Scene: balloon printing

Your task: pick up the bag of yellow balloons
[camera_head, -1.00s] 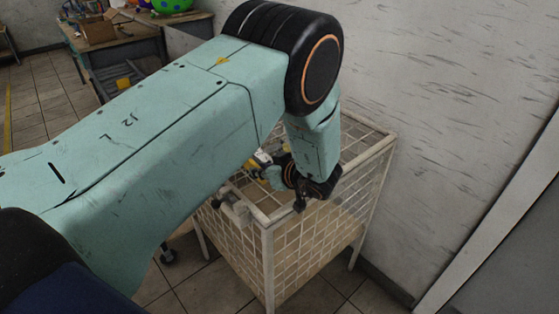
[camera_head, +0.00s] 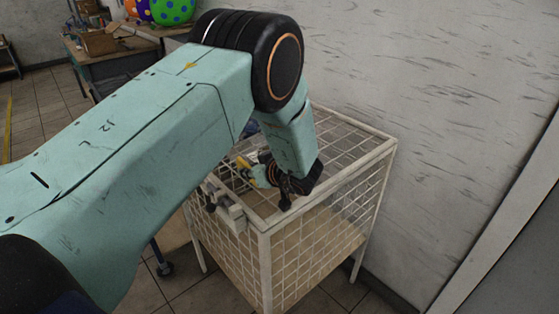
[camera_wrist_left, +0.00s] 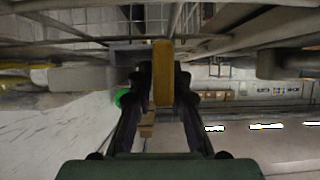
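My left gripper (camera_head: 258,172) is over the near left part of a white wire-mesh basket stand (camera_head: 328,222), close to its top rim. A narrow yellow piece (camera_head: 245,163), which looks like the bag of yellow balloons, is at the fingertips. In the left wrist view the same yellow bag (camera_wrist_left: 162,72) stands between the two dark fingers, which close in on it from both sides. Its far side and any print are hidden. My left arm covers part of the basket. My right gripper is not in view.
Grey parts (camera_head: 228,207) sit at the basket's near left rim. A wall (camera_head: 430,90) stands close behind and right of the basket. Tiled floor is open at the left.

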